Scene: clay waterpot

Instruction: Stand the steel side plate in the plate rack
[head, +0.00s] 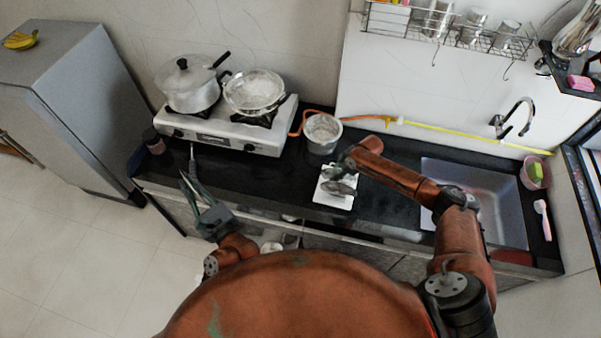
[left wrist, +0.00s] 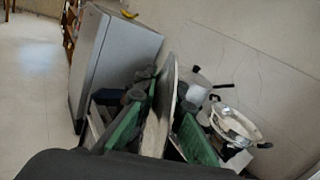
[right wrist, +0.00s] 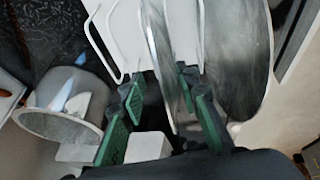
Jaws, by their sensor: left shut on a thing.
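My left gripper (head: 192,184) is shut on a round grey metal plate (left wrist: 165,105). The plate stands edge-on between the green finger pads in the left wrist view, in front of the counter's left part. The white plate rack (right wrist: 101,38) stands on the counter (head: 250,180), and its white base shows in the head view (head: 334,198). My right gripper (right wrist: 165,112) is at the rack with its fingers apart. One upright metal plate (right wrist: 158,48) shows edge-on between those fingers. A larger metal plate (right wrist: 238,60) stands to its right. Contact with the right fingers cannot be told.
A white stove (head: 225,132) with a lidded pot (head: 188,92) and a pan (head: 254,92) is at the back left. A steel pot (head: 322,133) stands behind the rack. A sink (head: 478,190) is to the right, and a fridge (head: 75,105) is at the left.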

